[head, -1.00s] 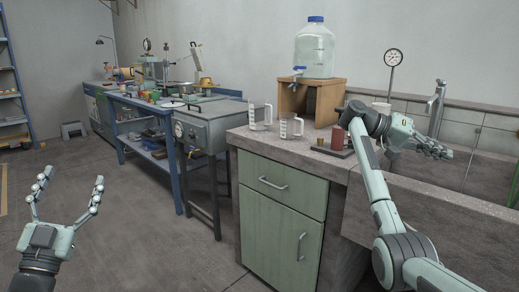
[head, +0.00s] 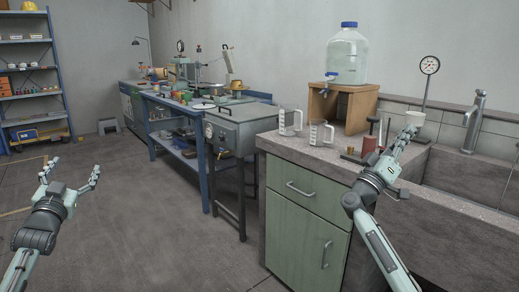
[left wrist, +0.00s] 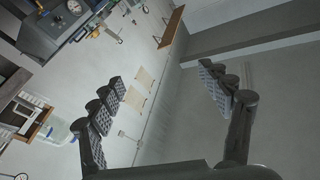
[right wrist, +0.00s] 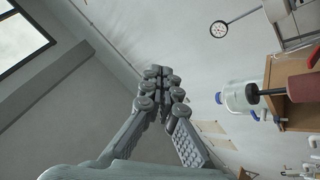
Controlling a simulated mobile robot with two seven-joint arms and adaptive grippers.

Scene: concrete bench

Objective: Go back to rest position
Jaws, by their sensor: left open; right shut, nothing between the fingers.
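My left gripper (head: 70,180) is open and empty in the head view, held over the bare floor at the left. In the left wrist view its two fingers (left wrist: 165,100) stand wide apart with nothing between them. My right gripper (head: 408,132) points up in the head view, in front of the concrete bench's right part and the sink. In the right wrist view its fingers (right wrist: 160,85) are together, with nothing held between them.
The concrete bench (head: 285,142) carries two clear measuring jugs (head: 290,122), a wooden stand (head: 345,105) with a water bottle (head: 346,58), a red cylinder (head: 368,145) and a white cup (head: 414,118).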

